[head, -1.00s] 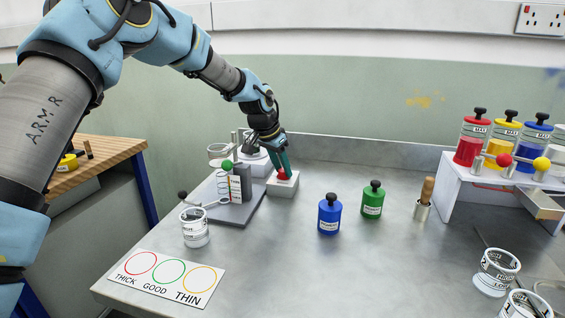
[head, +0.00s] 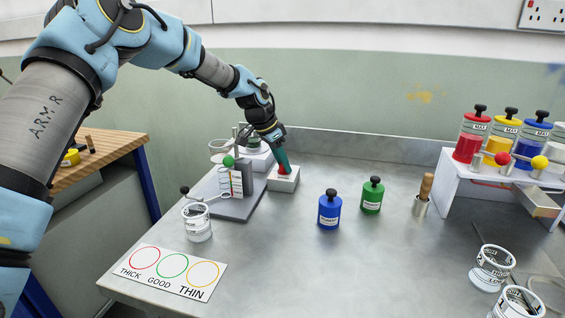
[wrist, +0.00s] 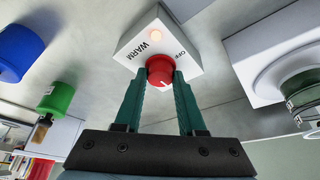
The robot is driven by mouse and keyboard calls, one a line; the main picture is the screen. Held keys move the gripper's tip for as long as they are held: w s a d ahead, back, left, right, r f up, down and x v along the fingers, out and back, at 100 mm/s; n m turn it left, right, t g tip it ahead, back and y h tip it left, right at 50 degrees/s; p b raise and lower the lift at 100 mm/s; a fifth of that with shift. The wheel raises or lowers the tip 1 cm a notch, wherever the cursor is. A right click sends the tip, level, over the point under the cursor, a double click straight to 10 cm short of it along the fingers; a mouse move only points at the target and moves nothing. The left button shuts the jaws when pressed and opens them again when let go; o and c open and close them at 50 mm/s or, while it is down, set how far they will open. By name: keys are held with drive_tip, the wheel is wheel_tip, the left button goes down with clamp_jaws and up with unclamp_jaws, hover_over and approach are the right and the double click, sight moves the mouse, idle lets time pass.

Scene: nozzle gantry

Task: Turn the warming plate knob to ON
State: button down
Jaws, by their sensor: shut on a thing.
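The warming plate control is a white box (head: 283,183) on the bench, with a red knob (wrist: 161,70) on its face. In the wrist view the box face carries the words WARM and OFF, and a round pale-orange lamp (wrist: 155,34). My gripper (wrist: 161,74) is shut on the red knob, one green finger on each side. A white mark on the knob points toward my gripper's palm, away from the lamp. In the head view my gripper (head: 283,165) comes down on the box from above and mostly covers the knob.
A grey stand (head: 240,200) with a green ball is just left of the box. Blue (head: 330,212) and green (head: 372,196) bottles stand to its right.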

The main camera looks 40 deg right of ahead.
drive_tip(key=c, duration=0.5)
unclamp_jaws()
drive_tip(key=s+b+v, duration=0.1)
drive_tip(key=b+v, duration=0.1)
drive_tip(key=v, duration=0.8)
drive_tip(key=shift+w+a+r, duration=0.2)
drive_tip(key=shift+w+r, duration=0.2)
drive_tip(key=shift+w, duration=0.1)
drive_tip(key=shift+s, duration=0.1)
